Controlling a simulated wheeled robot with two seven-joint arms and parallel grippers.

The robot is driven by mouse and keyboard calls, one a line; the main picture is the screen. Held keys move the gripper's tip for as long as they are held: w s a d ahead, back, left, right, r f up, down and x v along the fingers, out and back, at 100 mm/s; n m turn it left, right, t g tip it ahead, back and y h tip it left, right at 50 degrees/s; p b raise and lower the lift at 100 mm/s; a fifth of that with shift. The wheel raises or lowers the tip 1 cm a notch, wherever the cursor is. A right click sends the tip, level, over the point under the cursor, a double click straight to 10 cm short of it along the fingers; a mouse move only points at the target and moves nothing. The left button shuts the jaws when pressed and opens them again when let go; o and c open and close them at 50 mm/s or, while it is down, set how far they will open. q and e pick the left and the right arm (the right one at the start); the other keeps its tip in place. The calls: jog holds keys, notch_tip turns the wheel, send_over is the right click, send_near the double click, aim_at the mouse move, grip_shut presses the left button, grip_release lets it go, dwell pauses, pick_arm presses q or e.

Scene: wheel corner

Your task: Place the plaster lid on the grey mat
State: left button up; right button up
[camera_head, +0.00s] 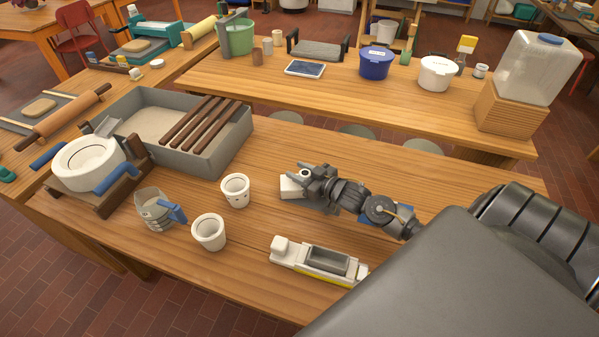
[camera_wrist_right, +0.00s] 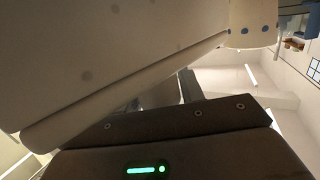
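My right gripper (camera_head: 318,180) is over the middle of the near table, its dark fingers around a small white block (camera_head: 291,187) that looks like the plaster lid. In the right wrist view a large pale surface with faint round dots, likely the same lid (camera_wrist_right: 90,70), fills the upper left close to the camera. The fingers hide part of it. A white plaster-like piece (camera_head: 284,255) with a grey rectangular recess and a yellow stripe lies nearer on the table. A dark grey flat sheet (camera_head: 66,99) at the left may be the grey mat. My left gripper is not in view.
Two white cups (camera_head: 208,233) (camera_head: 235,190) and a jug with a blue handle (camera_head: 155,212) stand left of the gripper. A grey tray with dark bars (camera_head: 185,160) and a white round device (camera_head: 88,163) are farther left. A back table holds tubs (camera_head: 376,63).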

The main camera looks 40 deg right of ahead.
jog(key=o, duration=0.3)
jog(key=shift+s+a+f, duration=0.2)
jog(key=shift+a+f, duration=0.05)
jog(key=shift+f, duration=0.45)
jog(key=shift+r, duration=0.35)
jog(key=shift+s+d, duration=0.15)
jog(key=r+v, duration=0.1)
jog(key=v, duration=1)
jog(key=shift+d+r+b, duration=0.15)
jog(key=shift+r+b, duration=0.1)
jog(key=shift+b, duration=0.2)
